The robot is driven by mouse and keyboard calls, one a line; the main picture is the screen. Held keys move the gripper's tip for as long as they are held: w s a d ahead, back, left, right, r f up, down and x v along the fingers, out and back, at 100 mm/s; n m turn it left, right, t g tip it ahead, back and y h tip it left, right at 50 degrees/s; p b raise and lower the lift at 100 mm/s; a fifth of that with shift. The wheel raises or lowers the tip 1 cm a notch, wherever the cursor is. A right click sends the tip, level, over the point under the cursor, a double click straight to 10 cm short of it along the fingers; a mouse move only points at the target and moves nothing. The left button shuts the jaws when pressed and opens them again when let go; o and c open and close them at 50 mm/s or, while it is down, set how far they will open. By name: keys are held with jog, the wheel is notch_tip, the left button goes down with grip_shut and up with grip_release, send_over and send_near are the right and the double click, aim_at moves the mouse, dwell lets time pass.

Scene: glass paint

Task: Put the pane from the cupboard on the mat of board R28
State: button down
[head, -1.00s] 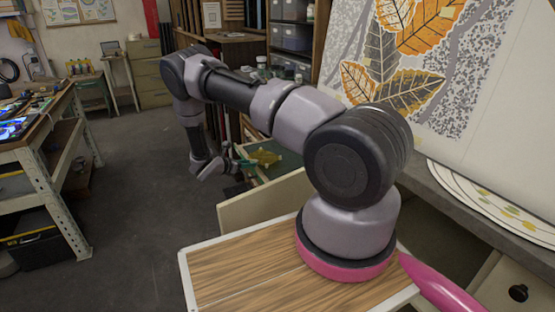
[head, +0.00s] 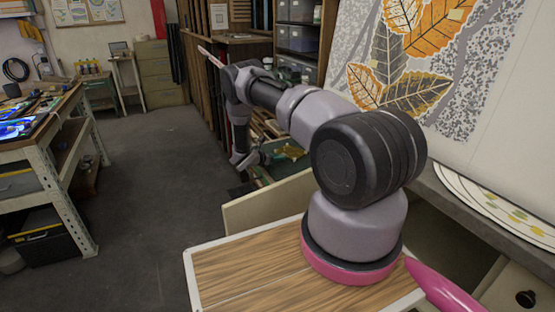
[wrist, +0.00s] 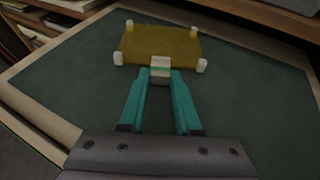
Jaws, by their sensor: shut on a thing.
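The pane (wrist: 165,42) is amber yellow, with white pieces at its corners and a pale block (wrist: 160,64) on its near edge. My gripper (wrist: 160,76) has teal fingers and is shut on this block. The pane is over a dark green mat (wrist: 60,82) with a pale wooden border; I cannot tell whether it touches the mat. In the head view the pane (head: 291,152) is small and partly hidden behind my arm. My gripper (head: 264,158) is just left of it. No R28 label can be read.
A wooden rim (wrist: 260,14) and shelving lie beyond the mat. In the head view, a workbench (head: 50,125) stands at the left and a large leaf-patterned panel (head: 480,90) at the right. The grey floor (head: 150,200) between is clear.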

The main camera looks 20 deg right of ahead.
jog(key=shift+f, duration=0.2)
jog(key=c, duration=0.6)
grip_release()
jog(key=shift+f, duration=0.1)
